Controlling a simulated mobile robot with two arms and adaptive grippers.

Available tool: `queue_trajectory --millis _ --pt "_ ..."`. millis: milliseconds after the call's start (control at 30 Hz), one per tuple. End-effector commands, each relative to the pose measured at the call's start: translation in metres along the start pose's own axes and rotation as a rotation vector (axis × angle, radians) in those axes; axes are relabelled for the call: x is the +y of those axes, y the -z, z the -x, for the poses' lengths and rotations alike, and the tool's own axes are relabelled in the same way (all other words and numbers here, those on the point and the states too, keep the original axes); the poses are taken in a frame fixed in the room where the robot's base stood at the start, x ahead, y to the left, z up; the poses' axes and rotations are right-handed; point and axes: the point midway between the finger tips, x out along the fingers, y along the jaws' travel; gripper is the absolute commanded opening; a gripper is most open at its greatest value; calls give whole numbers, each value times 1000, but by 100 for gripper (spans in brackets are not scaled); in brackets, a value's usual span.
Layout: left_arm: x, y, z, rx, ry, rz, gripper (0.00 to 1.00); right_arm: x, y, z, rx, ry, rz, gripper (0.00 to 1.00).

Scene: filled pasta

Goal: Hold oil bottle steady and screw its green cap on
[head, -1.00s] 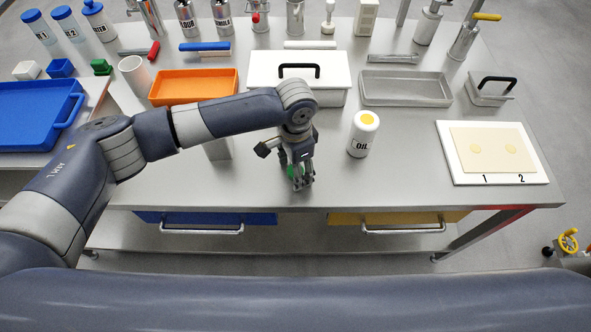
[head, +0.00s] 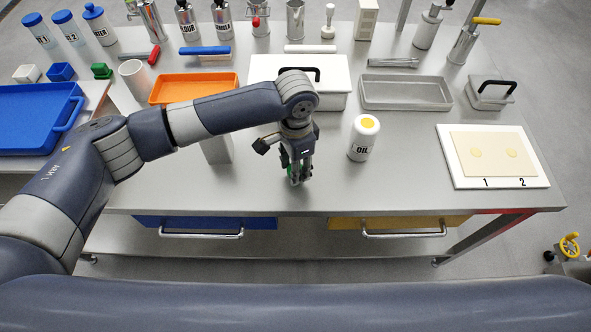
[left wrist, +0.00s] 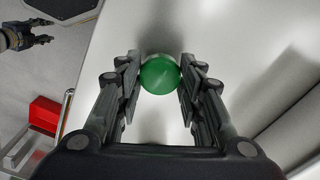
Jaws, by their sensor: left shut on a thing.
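The white oil bottle (head: 363,142) stands upright on the steel table, right of my left gripper, with a yellow round top and no green cap on it. My left gripper (head: 297,177) points down near the table's front middle. It is shut on the green cap (left wrist: 160,74), which sits between its fingertips in the left wrist view (left wrist: 160,76). In the head view the fingers mostly hide the cap. My right gripper (left wrist: 45,32) seems to show at the top left of the left wrist view, away from the bottle, its fingers apart and empty.
A white lidded box (head: 335,95) and an orange tray (head: 160,94) stand behind my left gripper. A grey tray (head: 405,104) is behind the bottle. A white board (head: 450,165) with dough lies at the right. The table is clear around the bottle's front.

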Motion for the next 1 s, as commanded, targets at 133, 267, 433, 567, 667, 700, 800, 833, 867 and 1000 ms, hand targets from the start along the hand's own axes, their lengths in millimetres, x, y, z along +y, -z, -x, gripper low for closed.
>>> queue_trajectory --millis 133,267,433,567,667,700,800,833,867,1000 --pt "-16 -2 10 -1 2 6 26 0 -2 -8 -1 -1 0 40" --pt "-48 -4 12 0 1 8 26 0 -4 -17 -3 0 0 40" --pt "-97 -7 16 1 0 8 26 0 -5 -30 -3 0 0 40" --pt "-125 -9 20 0 -1 5 26 -1 -6 -36 -3 0 0 40" --pt "-139 -10 23 1 -1 2 26 -1 -6 -39 -3 0 0 40" --pt "-144 -10 23 0 0 2 26 -1 -6 -40 -3 0 0 40" --pt "-152 -11 24 0 0 2 26 -1 -6 -42 -3 0 -1 40" --pt "-154 -12 24 -1 -1 1 25 -1 -6 -42 -2 0 -1 40" --pt "-156 -12 25 -1 -1 1 25 -1 -6 -42 -2 0 -1 40" --pt "-159 -12 26 0 -1 1 25 -1 -6 -43 -2 1 -1 40"
